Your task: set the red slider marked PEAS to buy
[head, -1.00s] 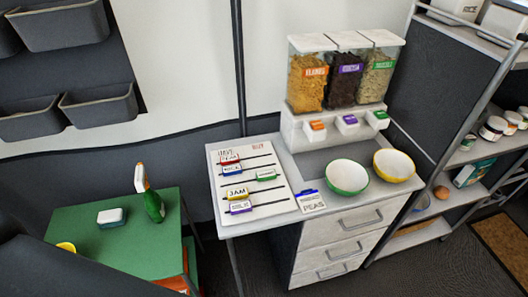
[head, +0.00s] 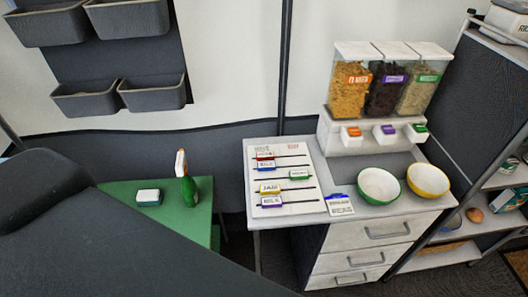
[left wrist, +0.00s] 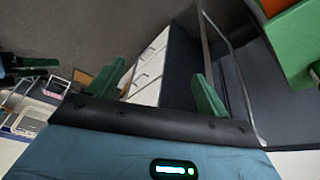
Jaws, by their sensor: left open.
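The white slider board (head: 318,200) lies on the counter at the left of the dispenser. The red slider (head: 265,155) is on the top track, at the left end under the HAVE heading; its label is too small to read. The BUY heading (head: 293,147) is at the right end. Below are blue (head: 267,165), green (head: 299,174), yellow (head: 269,188) and purple (head: 271,201) sliders; the green one sits right. In the left wrist view my left gripper (left wrist: 165,86) is open and empty, away from the board, with white drawers seen beyond its fingers. My right gripper is not in view.
A card with a blue clip (head: 340,205), a green bowl (head: 378,186) and a yellow bowl (head: 428,180) stand right of the board. The food dispenser (head: 370,135) is behind. A green table (head: 205,222) with a sponge (head: 149,197) and bottle (head: 188,190) is at left.

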